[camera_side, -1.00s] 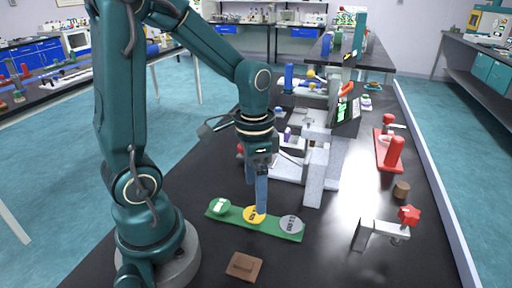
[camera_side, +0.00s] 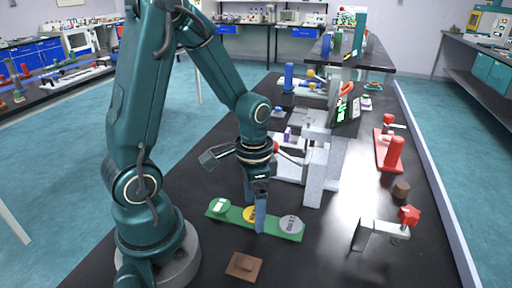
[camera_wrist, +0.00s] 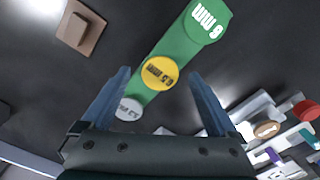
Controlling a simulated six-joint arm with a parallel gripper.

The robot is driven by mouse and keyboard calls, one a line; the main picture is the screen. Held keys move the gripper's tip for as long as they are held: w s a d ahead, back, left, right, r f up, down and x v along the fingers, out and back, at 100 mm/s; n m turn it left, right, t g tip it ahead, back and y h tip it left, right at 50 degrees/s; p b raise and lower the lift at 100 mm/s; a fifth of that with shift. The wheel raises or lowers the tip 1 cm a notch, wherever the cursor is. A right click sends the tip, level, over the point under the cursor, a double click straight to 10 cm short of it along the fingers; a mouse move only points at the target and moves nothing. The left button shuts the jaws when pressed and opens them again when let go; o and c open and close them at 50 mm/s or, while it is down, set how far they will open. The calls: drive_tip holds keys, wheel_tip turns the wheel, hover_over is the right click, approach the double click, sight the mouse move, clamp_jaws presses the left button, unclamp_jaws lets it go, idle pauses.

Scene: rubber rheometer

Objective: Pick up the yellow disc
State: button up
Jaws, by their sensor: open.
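The yellow disc (camera_side: 249,213) lies in the middle of a green strip (camera_side: 232,217), between a green disc (camera_side: 218,206) and a grey disc (camera_side: 291,225). In the wrist view the yellow disc (camera_wrist: 159,73) shows between my two blue fingers, with dark printed text on it. My gripper (camera_side: 254,217) is open, its fingers pointing down over the strip around the yellow disc. One finger partly covers the disc in the side view. Whether the fingers touch it, I cannot tell. The jaws hold nothing.
A brown block (camera_side: 244,266) lies in front of the strip. A grey machine (camera_side: 317,176) stands behind it, close to my gripper. A grey fixture with a red knob (camera_side: 409,215) and a small brown cylinder (camera_side: 401,190) stand to the right. The black bench is bare between strip and fixture.

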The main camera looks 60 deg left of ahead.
drive_tip(key=shift+f, duration=0.25)
drive_tip(key=shift+c, duration=0.3)
drive_tip(key=c, duration=1.4)
drive_tip(key=shift+o, duration=0.2)
drive_tip(key=shift+r, duration=0.2)
